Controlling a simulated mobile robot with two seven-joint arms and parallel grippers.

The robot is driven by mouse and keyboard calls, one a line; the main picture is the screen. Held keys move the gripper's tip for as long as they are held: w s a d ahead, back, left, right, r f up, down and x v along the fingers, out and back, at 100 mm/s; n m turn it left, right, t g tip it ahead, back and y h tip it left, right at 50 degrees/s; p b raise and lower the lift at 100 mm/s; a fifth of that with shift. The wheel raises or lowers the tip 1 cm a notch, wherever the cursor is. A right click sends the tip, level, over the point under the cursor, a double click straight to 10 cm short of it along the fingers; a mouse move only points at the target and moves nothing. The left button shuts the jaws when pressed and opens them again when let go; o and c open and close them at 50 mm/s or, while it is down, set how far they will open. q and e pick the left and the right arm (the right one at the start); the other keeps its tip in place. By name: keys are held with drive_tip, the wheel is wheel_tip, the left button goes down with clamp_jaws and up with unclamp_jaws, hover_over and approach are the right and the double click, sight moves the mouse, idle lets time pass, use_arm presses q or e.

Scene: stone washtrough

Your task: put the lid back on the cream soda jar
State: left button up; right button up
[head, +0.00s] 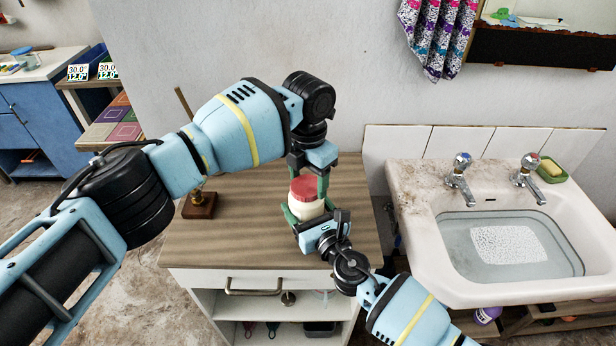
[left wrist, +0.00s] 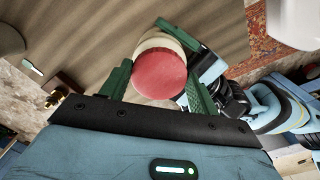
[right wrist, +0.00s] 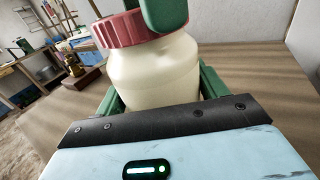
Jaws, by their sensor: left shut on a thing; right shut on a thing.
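The cream soda jar (head: 306,209) is a cream-coloured jar held upright over the wooden counter. My right gripper (head: 308,206) is shut on its body from the front; the jar also shows in the right wrist view (right wrist: 152,75). The red ribbed lid (head: 305,187) is at the jar's mouth, with no clear gap in the right wrist view (right wrist: 125,30). My left gripper (head: 309,180) comes from above and is shut on the lid. The left wrist view shows the lid's top (left wrist: 160,73) with the jar behind it. The threads are hidden, so I cannot tell if it is screwed.
The wooden counter (head: 235,235) is mostly clear. A small wooden block with a brass piece (head: 199,205) stands on its left. A white sink (head: 430,240) with water and two taps is at the right. A tiled wall edge rises behind.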

use_arm(q)
drive_tip(key=shift+r, duration=0.1)
drive_tip(key=o, duration=0.9)
drive_tip(key=shift+o, duration=0.2)
drive_tip(key=shift+r, duration=2.15)
drive_tip(key=shift+c, duration=0.4)
